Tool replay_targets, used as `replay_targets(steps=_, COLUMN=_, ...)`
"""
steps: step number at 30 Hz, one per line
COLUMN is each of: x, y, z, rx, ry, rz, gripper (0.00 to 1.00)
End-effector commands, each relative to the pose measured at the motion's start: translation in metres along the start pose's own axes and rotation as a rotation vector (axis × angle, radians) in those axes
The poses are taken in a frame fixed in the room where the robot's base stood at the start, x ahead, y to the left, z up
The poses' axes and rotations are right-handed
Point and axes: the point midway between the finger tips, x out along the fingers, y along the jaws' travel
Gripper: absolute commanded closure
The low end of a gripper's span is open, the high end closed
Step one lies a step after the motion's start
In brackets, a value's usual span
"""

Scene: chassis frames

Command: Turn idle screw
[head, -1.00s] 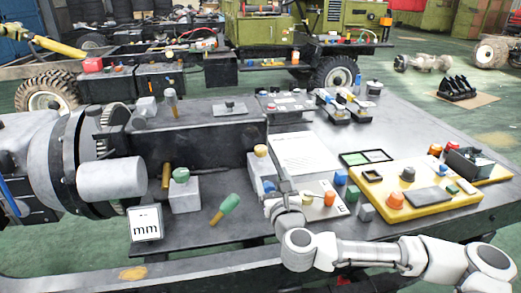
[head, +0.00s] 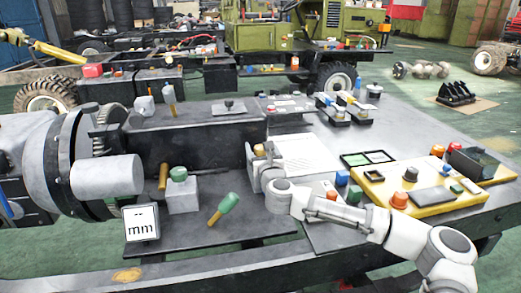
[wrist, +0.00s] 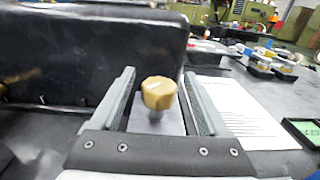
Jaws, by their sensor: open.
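A tan faceted knob (wrist: 159,92), which I take to be the idle screw, stands upright on a short stem above a pale grey block (wrist: 172,126). In the head view the knob (head: 259,150) is partly hidden by my gripper. My gripper (wrist: 158,76) is open, with one finger on each side of the knob. Gaps show between the knob and both fingers, and nothing is held. In the head view my gripper (head: 264,162) sits at the right end of the dark machine body.
A green knob (head: 179,174) on a block, a green-handled lever (head: 223,208) and an "mm" display (head: 141,223) stand to the left. A white paper sheet (head: 308,155) lies to the right of my gripper. A yellow control panel (head: 415,190) with buttons is further right.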

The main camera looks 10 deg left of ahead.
Motion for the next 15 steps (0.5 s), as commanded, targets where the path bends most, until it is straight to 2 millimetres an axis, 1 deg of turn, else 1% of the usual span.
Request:
replay_targets(steps=8, x=0.0014, y=0.0, z=0.0004, rx=0.0, ry=0.0, rz=0.0, gripper=0.22)
replay_targets(steps=9, x=0.0014, y=0.0, z=0.0004, rx=0.0, ry=0.0, rz=0.0, gripper=0.25)
replay_targets(steps=11, x=0.0013, y=-0.0001, z=0.0003, rx=0.0, ry=0.0, rz=0.0, gripper=0.36)
replay_targets(steps=15, x=0.0013, y=-0.0002, z=0.0002, rx=0.0, ry=0.0, rz=0.0, gripper=0.61)
